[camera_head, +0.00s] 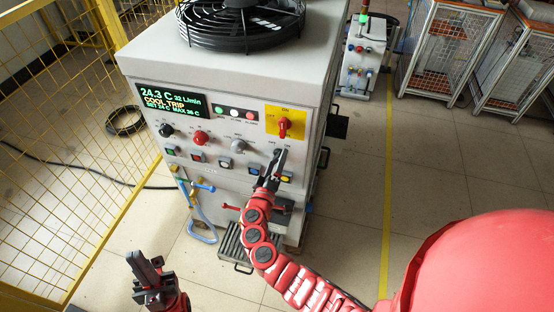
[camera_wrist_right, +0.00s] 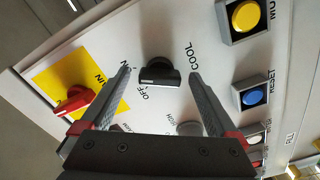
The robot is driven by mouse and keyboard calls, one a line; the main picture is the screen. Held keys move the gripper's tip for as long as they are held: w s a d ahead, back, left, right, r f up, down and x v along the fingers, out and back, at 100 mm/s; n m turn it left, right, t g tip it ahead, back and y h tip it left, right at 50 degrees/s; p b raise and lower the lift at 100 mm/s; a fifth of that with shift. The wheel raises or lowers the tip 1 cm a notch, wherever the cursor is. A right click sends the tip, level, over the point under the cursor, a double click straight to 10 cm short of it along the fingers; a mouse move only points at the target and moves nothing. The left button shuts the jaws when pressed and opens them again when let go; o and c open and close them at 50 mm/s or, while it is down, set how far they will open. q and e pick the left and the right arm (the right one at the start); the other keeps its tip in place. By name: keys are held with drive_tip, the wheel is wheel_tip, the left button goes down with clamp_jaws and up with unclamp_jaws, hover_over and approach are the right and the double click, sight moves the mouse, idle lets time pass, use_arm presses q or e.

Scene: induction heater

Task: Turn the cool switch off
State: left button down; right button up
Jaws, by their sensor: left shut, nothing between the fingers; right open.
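The cool switch (camera_wrist_right: 160,73) is a black rotary knob on the grey panel, beside the label COOL, in the right wrist view. An OFF label is printed below it; I cannot tell for certain which mark the knob points to. My right gripper (camera_head: 277,160) is open at the panel, its fingertips on either side of the knob with gaps visible to both. In the head view the gripper largely hides the switch. My left gripper (camera_head: 149,268) is shut and empty, low at the bottom left, well away from the panel.
The yellow plate with a red main switch (camera_head: 284,127) is just above my right gripper. Square push buttons (camera_head: 225,165) line the panel below. A display (camera_head: 171,102) reads COOL TRIP. Yellow mesh fencing (camera_head: 70,150) stands left, and blue hoses (camera_head: 200,213) hang below.

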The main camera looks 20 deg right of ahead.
drive_tip(key=shift+w+d, duration=0.15)
drive_tip(key=shift+d, duration=0.05)
drive_tip(key=c, duration=1.4)
